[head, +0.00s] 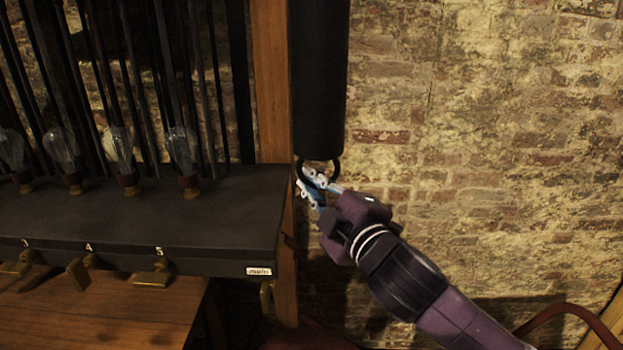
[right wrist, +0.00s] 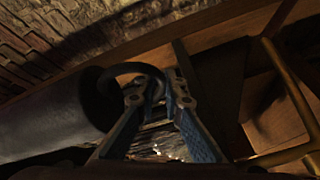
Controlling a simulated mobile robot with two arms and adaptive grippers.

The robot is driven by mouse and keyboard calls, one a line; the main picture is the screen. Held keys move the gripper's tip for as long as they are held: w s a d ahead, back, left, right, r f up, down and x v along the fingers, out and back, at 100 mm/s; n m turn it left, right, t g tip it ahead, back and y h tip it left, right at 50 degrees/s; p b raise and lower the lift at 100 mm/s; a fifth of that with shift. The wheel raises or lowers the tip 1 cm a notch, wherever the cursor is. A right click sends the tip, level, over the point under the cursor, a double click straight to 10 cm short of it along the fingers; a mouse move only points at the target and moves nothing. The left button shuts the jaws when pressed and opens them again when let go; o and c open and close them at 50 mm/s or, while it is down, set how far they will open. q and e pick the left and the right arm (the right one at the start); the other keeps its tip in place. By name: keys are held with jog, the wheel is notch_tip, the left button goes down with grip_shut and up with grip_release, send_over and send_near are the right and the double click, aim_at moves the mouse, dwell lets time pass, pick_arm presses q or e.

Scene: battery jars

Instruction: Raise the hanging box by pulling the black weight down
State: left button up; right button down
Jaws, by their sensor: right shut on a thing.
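The black weight (head: 318,85) is a long dark cylinder hanging upright at the top centre of the head view, beside a wooden post. A black ring (head: 336,172) hangs from its lower end. My right gripper (head: 312,184) is at the ring and shut on it. In the right wrist view the weight (right wrist: 45,120) lies at the left, and its ring (right wrist: 135,68) curves between the fingers of my right gripper (right wrist: 158,90). The hanging box is not in view. My left gripper is not in view.
A black console (head: 140,225) with numbered brass levers and several glass bulbs (head: 183,145) stands at the left, near the wooden post (head: 272,80). A wooden table (head: 110,310) is below it. A brick wall (head: 480,130) is behind. The space right of the weight looks clear.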

jog(key=shift+a+f, duration=0.15)
jog(key=shift+f, duration=0.45)
jog(key=c, duration=2.1)
grip_release()
jog(key=shift+s, duration=0.1)
jog(key=shift+r, duration=0.1)
jog(key=shift+s, duration=0.15)
jog(key=v, duration=0.7)
